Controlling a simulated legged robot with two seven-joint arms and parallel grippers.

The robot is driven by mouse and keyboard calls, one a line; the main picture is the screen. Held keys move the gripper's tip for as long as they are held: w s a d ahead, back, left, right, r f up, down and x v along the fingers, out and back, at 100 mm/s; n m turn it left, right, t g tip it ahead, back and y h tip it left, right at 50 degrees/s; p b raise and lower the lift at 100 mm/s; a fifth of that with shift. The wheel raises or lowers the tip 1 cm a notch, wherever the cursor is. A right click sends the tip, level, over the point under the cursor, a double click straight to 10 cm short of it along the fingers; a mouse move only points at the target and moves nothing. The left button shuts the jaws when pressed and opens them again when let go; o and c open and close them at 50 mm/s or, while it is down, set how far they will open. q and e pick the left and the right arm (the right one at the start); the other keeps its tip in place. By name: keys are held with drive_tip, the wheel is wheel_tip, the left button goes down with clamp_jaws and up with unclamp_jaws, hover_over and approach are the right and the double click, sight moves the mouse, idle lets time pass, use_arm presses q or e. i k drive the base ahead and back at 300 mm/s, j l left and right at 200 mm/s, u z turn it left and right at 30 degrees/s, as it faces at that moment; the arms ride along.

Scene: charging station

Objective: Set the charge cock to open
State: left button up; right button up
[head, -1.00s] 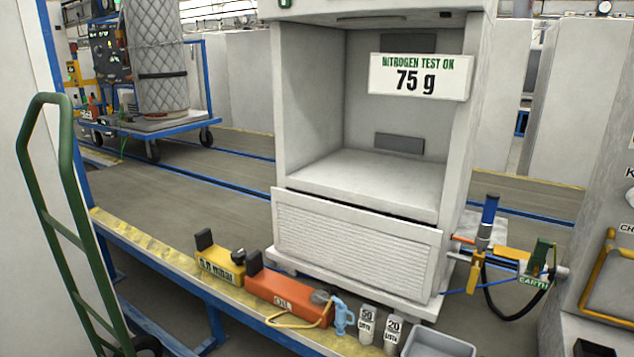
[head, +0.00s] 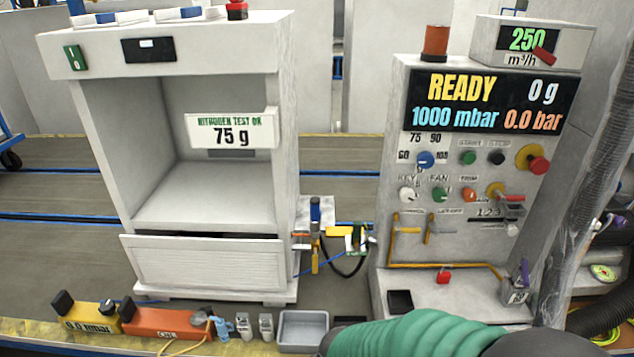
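A grey control cabinet (head: 385,150) stands at the right in the head view. On its front, two yellow levers or pipe ends, one at the left (head: 395,238) and one beside it (head: 428,230), sit under small blurred labels. A yellow pipe (head: 440,265) runs below them. A red-handled lever (head: 510,198) sits higher, by the marks 1 2 3. I cannot read which fitting is the charge cock, nor its setting. The display (head: 485,102) reads READY, 0 g, 1000 mbar and 0.0 bar. Neither of my grippers shows.
A white appliance (head: 205,262) with a 75 g sign stands at the left. A yellow box (head: 90,316), an orange box (head: 160,323) and a grey tray (head: 303,330) line the front. A green ribbed sleeve (head: 425,335) crosses low before the cabinet. A grey hose hangs at the right.

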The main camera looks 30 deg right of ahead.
sight(398, 230)
drive_tip(key=z, duration=1.55)
drive_tip(key=i+u, duration=0.45)
drive_tip(key=k, duration=0.05)
